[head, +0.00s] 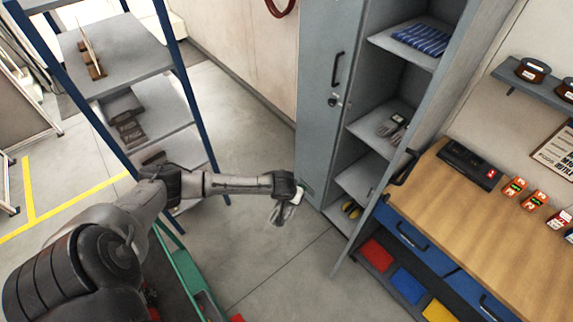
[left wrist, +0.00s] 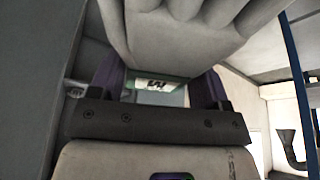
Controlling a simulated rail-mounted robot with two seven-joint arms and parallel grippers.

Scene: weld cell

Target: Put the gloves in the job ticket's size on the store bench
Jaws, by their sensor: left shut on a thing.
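My left gripper (head: 291,195) is shut on a pale grey glove (head: 280,213), held in the air in front of the open locker. In the left wrist view the grey glove (left wrist: 185,35) fills the top, fingers at the upper right. A pale label with a dark mark like an M (left wrist: 155,85) shows between the fingers; I cannot read it surely. Another grey glove or pair (head: 391,127) lies on a middle locker shelf. A wooden-topped bench (head: 450,215) stands at the right. A printed sheet (head: 556,152) on the wall is too small to read. My right gripper is out of view.
The grey locker (head: 318,100) has its doors open; it holds a blue striped cloth (head: 420,40) and a yellow-black item (head: 351,210). A black device (head: 468,164) and orange items (head: 514,187) occupy the bench's back. Its front is clear. A blue-posted shelf rack (head: 120,65) stands left.

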